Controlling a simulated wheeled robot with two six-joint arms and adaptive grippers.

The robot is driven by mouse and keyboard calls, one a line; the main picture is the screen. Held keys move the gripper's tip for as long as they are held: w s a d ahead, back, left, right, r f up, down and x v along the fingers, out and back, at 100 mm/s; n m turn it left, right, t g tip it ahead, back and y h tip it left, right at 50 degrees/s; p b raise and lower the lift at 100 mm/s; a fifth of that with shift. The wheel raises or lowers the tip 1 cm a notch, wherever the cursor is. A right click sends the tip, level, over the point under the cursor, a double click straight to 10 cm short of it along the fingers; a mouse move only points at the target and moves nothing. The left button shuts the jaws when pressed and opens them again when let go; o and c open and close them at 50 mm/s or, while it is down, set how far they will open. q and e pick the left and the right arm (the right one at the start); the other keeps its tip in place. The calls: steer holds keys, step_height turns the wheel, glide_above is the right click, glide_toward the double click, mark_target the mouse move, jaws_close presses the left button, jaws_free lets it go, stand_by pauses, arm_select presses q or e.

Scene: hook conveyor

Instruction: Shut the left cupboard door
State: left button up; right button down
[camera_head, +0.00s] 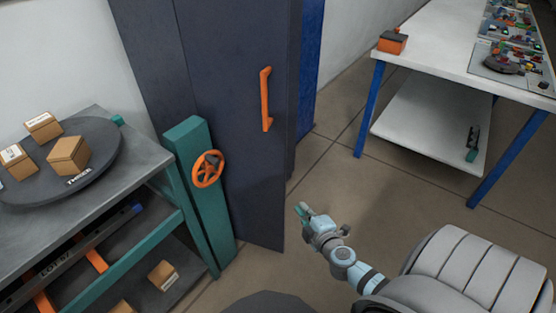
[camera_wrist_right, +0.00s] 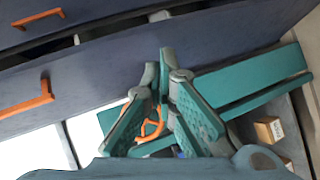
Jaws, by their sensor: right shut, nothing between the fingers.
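A tall dark blue-grey cupboard door (camera_head: 225,90) with a vertical orange handle (camera_head: 265,100) stands left of centre in the head view. In the right wrist view, the door (camera_wrist_right: 100,85) appears sideways with its orange handle (camera_wrist_right: 27,104). A dark gap separates it from a second panel (camera_wrist_right: 120,12) with another orange handle (camera_wrist_right: 38,18), so the door looks ajar. My right gripper (camera_head: 303,212) is shut and empty, low and to the right of the door's lower edge; its fingertips (camera_wrist_right: 165,68) show before the door. Contact is unclear. My left gripper is out of view.
A teal post with an orange handwheel (camera_head: 207,169) stands close before the door. A grey workbench (camera_head: 150,160) at left carries a round turntable (camera_head: 105,135) with small boxes. A white table (camera_head: 440,45) stands at back right. Open floor (camera_head: 330,180) lies between.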

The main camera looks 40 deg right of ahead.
steer(key=w+a+r+n+t, duration=0.2)
steer(key=w+r+n+t, duration=0.15)
steer(key=r, duration=0.65)
glide_toward(273, 140)
steer(key=w+a, duration=0.1)
steer(key=a, duration=0.1)
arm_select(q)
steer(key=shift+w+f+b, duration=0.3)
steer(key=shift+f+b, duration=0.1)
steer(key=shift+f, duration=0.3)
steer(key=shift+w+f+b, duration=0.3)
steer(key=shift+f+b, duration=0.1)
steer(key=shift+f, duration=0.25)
arm_select(e)
steer(key=shift+t+y, duration=0.25)
steer(key=shift+y, duration=0.05)
steer(key=shift+w+d+f, duration=0.15)
steer(key=shift+w+d, duration=1.55)
steer(key=shift+w, duration=0.05)
